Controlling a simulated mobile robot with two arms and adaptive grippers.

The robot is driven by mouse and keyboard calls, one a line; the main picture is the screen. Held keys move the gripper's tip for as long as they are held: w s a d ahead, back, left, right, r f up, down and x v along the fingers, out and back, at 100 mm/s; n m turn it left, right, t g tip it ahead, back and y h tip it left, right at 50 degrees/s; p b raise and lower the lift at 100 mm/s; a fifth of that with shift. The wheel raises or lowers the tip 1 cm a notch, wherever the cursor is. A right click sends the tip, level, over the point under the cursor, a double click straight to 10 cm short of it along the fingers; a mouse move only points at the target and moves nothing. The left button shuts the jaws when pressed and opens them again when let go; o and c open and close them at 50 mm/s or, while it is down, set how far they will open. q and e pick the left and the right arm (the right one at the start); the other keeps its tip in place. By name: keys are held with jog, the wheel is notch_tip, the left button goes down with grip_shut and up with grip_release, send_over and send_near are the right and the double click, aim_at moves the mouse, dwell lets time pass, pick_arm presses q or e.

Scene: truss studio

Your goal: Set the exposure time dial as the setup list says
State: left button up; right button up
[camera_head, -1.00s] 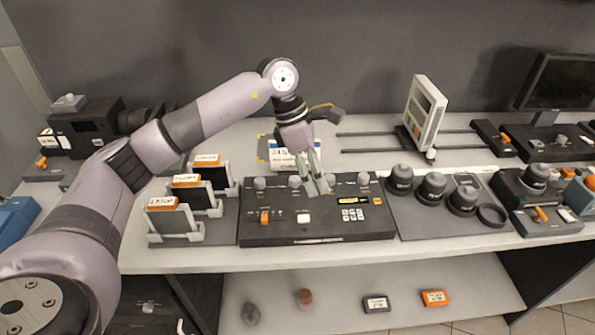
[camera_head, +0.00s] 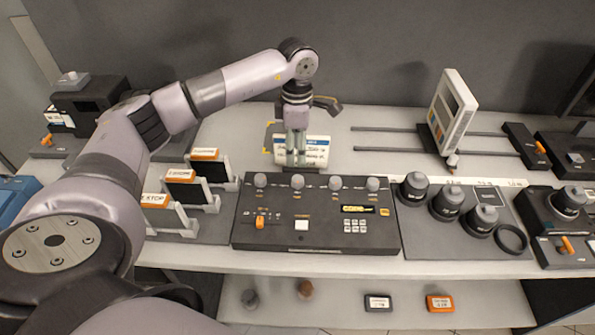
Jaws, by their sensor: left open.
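The black control panel (camera_head: 275,242) lies on the bench with a row of grey dials along its back edge: a far left dial (camera_head: 261,180), a second dial (camera_head: 297,181), a third dial (camera_head: 335,183) and a far right dial (camera_head: 373,184). Their labels are too small to read, so I cannot tell which is exposure time. A white card with a blue header (camera_head: 316,152), perhaps the setup list, stands behind the panel; its text is unreadable. My left gripper (camera_head: 296,160) points down, open and empty, in front of the card and just above the second dial, hiding part of the card. My right gripper is out of view.
Framed plates with orange tops (camera_head: 181,185) stand left of the panel. Black round lens-like pieces (camera_head: 446,203) sit on a mat to its right. A white upright plate (camera_head: 452,112) stands on rails behind. A lower shelf (camera_head: 335,302) holds small items.

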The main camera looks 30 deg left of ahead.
aim_at(297, 178)
pick_arm(q)
notch_tip(297, 178, down, 7)
jog(key=shift+s+d+p, duration=0.1)
jog(key=shift+s+p, duration=0.05)
jog(key=shift+p, duration=0.75)
notch_tip(297, 178, down, 2)
jog(key=shift+f, duration=0.4)
jog(key=c, duration=0.6)
grip_shut()
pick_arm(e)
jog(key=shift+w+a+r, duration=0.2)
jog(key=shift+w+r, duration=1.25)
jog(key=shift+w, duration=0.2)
